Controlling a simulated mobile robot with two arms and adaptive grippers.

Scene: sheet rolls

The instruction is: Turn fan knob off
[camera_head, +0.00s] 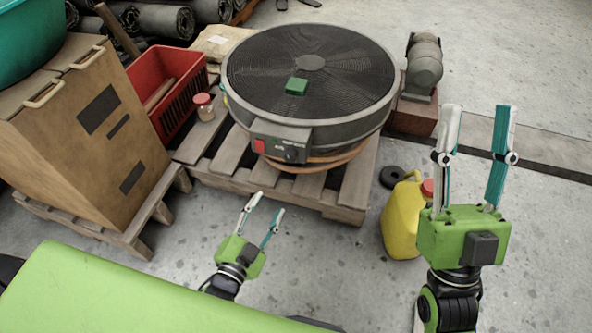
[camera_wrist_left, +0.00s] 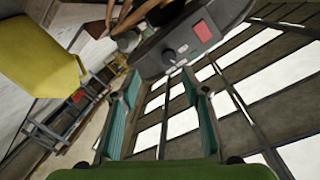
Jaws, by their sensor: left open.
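The large round black fan (camera_head: 310,62) lies flat with its grille up on a wooden pallet. Its control box (camera_head: 278,138) sticks out at the front, with a red panel (camera_head: 260,146) and a small dark knob (camera_head: 291,154). In the left wrist view the knob (camera_wrist_left: 168,54) sits on the box beside the red panel (camera_wrist_left: 203,31). My left gripper (camera_head: 268,204) is open and empty, in front of and below the control box, apart from the knob. In its wrist view the fingertips (camera_wrist_left: 158,82) flank the knob's line. My right gripper (camera_head: 478,108) is open and empty, right of the fan.
A green block (camera_head: 296,86) lies on the fan grille. A yellow jug (camera_head: 402,218) stands below right of the fan, near my right gripper. A red crate (camera_head: 172,98), a small jar (camera_head: 204,108) and a cardboard box (camera_head: 90,130) stand left. Bare floor lies before the pallet.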

